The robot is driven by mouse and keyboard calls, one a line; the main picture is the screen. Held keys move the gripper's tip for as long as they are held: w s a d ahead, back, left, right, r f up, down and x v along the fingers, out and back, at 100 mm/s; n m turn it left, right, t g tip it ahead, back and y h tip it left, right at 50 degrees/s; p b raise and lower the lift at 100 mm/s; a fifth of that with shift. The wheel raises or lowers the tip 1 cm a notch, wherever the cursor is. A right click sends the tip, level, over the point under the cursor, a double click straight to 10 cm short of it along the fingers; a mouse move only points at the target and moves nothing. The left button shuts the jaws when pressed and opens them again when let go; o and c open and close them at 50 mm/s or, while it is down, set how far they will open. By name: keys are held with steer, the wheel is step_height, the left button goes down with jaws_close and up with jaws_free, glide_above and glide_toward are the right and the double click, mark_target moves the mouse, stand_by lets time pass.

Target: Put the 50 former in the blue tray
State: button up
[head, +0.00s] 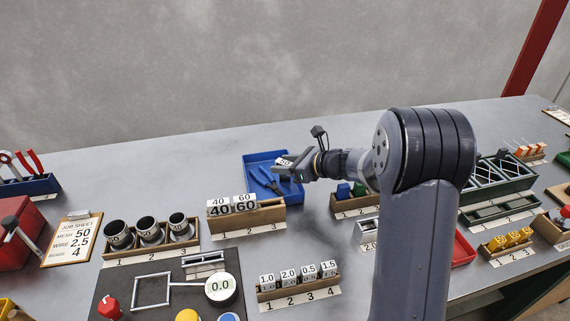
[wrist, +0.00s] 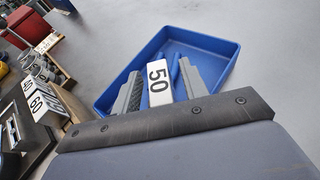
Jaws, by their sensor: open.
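The 50 former (head: 286,160), a pale block with a black 50 on a white label, is at the blue tray. In the wrist view the 50 former (wrist: 158,82) sits between the two fingers of my gripper (wrist: 160,88), which are open. My gripper (head: 290,169) is over the blue tray (head: 250,192) in the head view. The blue tray also fills the upper middle of the wrist view (wrist: 208,36). Whether the former rests on the tray floor is hidden by my gripper.
A wooden rack (head: 262,218) holding the 40 and 60 formers stands left of the tray's front. Another wooden rack (head: 357,206) stands to its right. A job sheet (head: 73,240) reads mesh 50. The bench behind the tray is clear.

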steer(key=shift+r, duration=0.25)
steer(key=v, duration=1.2)
steer(key=shift+f, duration=0.1)
steer(key=shift+c, duration=0.6)
